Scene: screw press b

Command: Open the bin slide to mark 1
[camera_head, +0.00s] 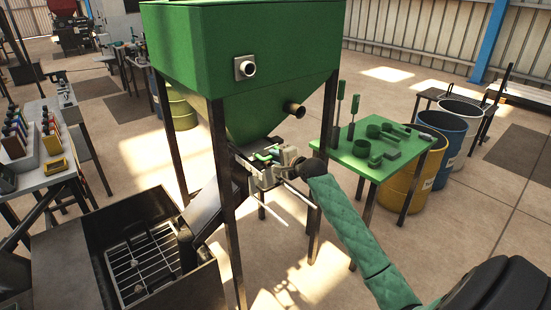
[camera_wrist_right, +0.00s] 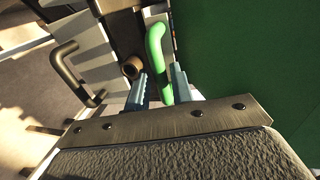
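The bin is a large green hopper (camera_head: 240,60) on dark legs. Below its cone sits a pale slide assembly (camera_head: 262,178) with a small green handle (camera_head: 268,154). My right gripper (camera_head: 284,166) is at this assembly. In the right wrist view, the bent green handle (camera_wrist_right: 157,60) lies between the two blue-grey fingers of my right gripper (camera_wrist_right: 160,88). It lies close to the right finger, and a narrow gap shows at the left finger, so the gripper looks open. No mark 1 is readable. My left gripper is not in view.
A dark bent handle (camera_wrist_right: 68,75) and a brown round knob (camera_wrist_right: 132,67) are near the fingers. A green table (camera_head: 370,165) with tools stands to the right. Hopper legs (camera_head: 228,200) flank the slide. A dark open box (camera_head: 150,255) with a grate is at lower left.

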